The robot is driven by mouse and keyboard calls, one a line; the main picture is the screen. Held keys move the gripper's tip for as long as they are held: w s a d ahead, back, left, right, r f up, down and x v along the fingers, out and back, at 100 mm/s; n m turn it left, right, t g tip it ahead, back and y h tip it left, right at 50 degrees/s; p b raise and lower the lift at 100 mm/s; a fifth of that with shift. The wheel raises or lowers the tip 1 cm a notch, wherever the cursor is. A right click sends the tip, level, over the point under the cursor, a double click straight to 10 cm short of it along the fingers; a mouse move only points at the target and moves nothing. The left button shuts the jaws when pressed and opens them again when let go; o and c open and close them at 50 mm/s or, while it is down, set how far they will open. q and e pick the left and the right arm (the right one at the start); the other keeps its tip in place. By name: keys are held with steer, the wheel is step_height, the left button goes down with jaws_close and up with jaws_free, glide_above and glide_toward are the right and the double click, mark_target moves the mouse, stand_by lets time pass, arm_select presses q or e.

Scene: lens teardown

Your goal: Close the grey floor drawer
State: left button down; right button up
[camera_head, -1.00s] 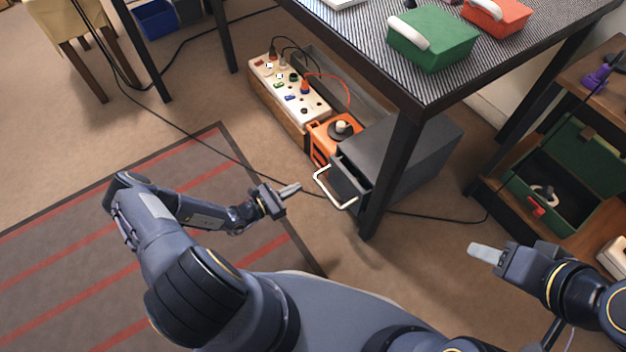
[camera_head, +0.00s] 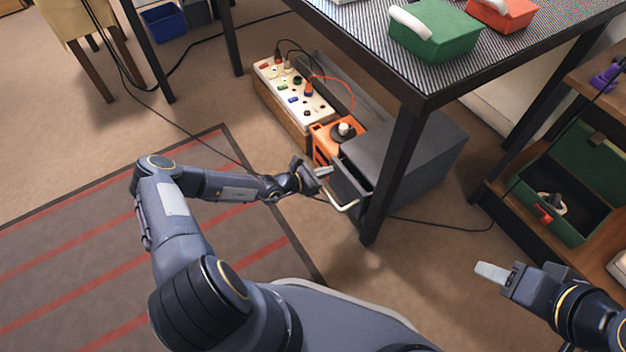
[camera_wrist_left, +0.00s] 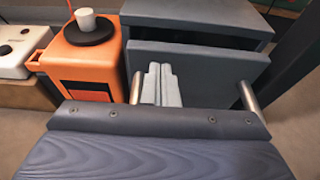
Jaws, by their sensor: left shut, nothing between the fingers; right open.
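The grey floor drawer (camera_head: 350,187) is part of a dark grey cabinet (camera_head: 428,150) on the floor under the table. Its front stands out from the cabinet, so it is partly open. A pale bar handle (camera_head: 346,207) sticks out from the front. My left gripper (camera_head: 328,171) is shut and empty, its tips at the drawer front by the handle. In the left wrist view the shut fingers (camera_wrist_left: 161,84) point at the drawer front (camera_wrist_left: 203,76), between the handle's two posts; whether they touch is unclear. My right gripper (camera_head: 492,272) is open and empty, over the floor at the right.
An orange box (camera_head: 324,139) and a white power strip (camera_head: 290,90) stand beside the cabinet. A black table leg (camera_head: 391,180) rises close to the drawer's right. A black cable runs along the floor. A shelf with an open green case (camera_head: 553,200) is at the right.

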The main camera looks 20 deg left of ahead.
mark_target(341, 163)
arm_select(q)
steer(key=shift+w+d, duration=0.35)
steer(key=shift+w, duration=0.1)
steer(key=w+d, duration=0.1)
steer(key=w, duration=0.1)
steer(key=w+d, duration=0.1)
steer(key=d, duration=0.1)
steer(key=shift+w, duration=0.35)
steer(key=shift+a+r, duration=0.1)
steer(key=shift+r, duration=0.05)
steer(key=shift+w, duration=0.1)
